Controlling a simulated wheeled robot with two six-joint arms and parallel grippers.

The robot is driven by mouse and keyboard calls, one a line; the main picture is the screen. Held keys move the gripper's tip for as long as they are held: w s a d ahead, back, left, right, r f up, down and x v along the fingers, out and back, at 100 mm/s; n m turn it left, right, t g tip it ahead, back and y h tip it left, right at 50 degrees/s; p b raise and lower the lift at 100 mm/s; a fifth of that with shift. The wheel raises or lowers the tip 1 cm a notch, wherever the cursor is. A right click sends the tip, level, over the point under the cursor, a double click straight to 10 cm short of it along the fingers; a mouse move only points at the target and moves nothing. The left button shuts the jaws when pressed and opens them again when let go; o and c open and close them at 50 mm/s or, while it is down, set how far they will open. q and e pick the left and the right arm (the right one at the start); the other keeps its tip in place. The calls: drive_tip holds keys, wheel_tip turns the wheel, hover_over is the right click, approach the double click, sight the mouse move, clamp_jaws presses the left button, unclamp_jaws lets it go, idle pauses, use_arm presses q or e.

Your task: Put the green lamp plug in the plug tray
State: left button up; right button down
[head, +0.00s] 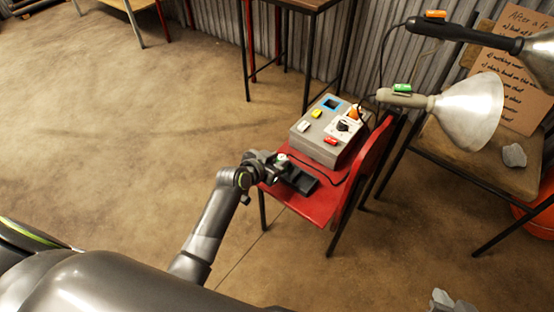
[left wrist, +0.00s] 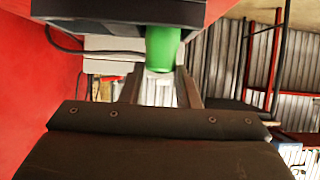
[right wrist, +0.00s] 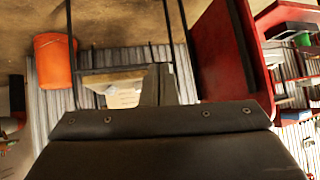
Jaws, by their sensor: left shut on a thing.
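The green lamp plug (left wrist: 162,48) is between the fingers of my left gripper (left wrist: 161,90), which is shut on it. In the head view my left gripper (head: 277,160) is at the front left edge of the red chair, and a small pale green bit of the plug (head: 282,157) shows there. The dark plug tray (head: 302,180) lies on the seat just right of the gripper. In the left wrist view the plug's upper end overlaps a dark block, likely the tray (left wrist: 100,10); contact cannot be told. My right gripper (right wrist: 159,85) looks shut and empty, its fingertips together.
A grey box (head: 322,140) with coloured switches stands behind the tray on the red chair (head: 318,208). A black cable runs beside the tray. Two clamp lamps, one green-tagged (head: 402,88), one orange-tagged (head: 435,14), are at the right. Floor at left is clear.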

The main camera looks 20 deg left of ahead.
use_arm(q)
drive_tip(key=shift+f, duration=0.1)
use_arm(e)
drive_tip(key=shift+w+d+r+t, duration=0.1)
drive_tip(key=shift+w+r+t, duration=0.15)
drive_tip(key=shift+t, duration=0.05)
drive_tip(key=shift+w, duration=0.1)
use_arm(q)
drive_tip(key=o, duration=0.9)
drive_tip(key=shift+o, duration=0.3)
use_arm(e)
drive_tip(key=shift+w+r, duration=0.2)
drive_tip(key=shift+r, duration=0.1)
